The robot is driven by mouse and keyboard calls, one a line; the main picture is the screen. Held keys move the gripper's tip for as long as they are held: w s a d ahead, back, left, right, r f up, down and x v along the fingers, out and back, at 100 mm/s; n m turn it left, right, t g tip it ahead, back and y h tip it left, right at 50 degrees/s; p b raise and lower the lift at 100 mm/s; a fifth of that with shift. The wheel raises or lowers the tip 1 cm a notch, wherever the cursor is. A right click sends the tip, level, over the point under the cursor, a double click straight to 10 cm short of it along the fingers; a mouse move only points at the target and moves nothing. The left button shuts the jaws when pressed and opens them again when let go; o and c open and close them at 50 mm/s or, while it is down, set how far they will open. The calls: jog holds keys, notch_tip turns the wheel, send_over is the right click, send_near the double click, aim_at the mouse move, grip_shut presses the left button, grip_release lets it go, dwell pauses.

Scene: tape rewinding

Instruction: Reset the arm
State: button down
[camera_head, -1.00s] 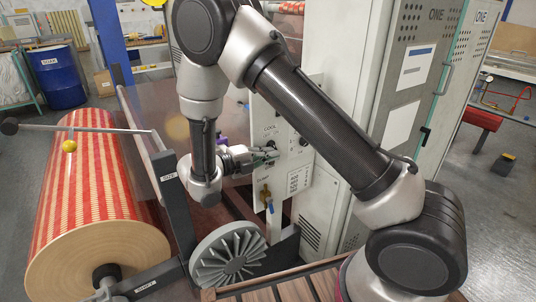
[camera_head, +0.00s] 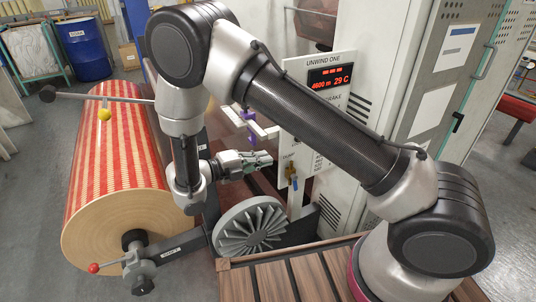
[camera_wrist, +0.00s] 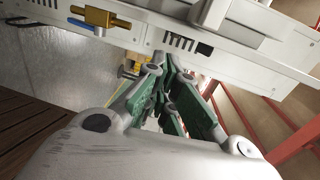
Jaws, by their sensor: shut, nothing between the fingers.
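My gripper (camera_head: 262,159) is shut and empty at the end of my folded arm. In the head view it points right, toward the lower part of the control panel (camera_head: 343,68), with a small gap showing between them. The panel has a lit red display reading 4600 m and 29 C, under the words UNWIND ONE. Part of it is hidden behind my arm. In the wrist view my gripper (camera_wrist: 172,75) shows its green-sided fingers closed together. A brass valve with a blue handle (camera_wrist: 99,18) is at the upper left there.
A grey finned wheel (camera_head: 250,228) stands below my gripper. Slatted wood (camera_head: 290,280) lies at the front. A grey cabinet (camera_head: 385,60) stands right of the panel.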

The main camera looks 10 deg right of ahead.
dwell(0.4)
jog(key=s+d+f+m+g+y, duration=0.1)
jog(key=s+d+f+m+g, duration=0.3)
jog(key=m, duration=0.5)
jog(key=s+d+r+m+t+y, duration=0.1)
jog(key=s+d+r+m+y, duration=0.4)
jog(key=r+m, duration=0.5)
jog(key=s+d+r+m+t+y, duration=0.1)
jog(key=s+d+r+m+y, duration=0.4)
jog(key=r+m, duration=0.5)
jog(key=s+d+r+m+t+y, duration=0.1)
jog(key=s+d+r+m+y, duration=0.3)
jog(key=s+d+r+m, duration=0.4)
notch_tip(320, 180, up, 2)
jog(key=d+m, duration=0.2)
jog(key=shift+d+r+m+y, duration=0.2)
jog(key=shift+r+m+y, duration=0.1)
jog(key=shift+y, duration=0.1)
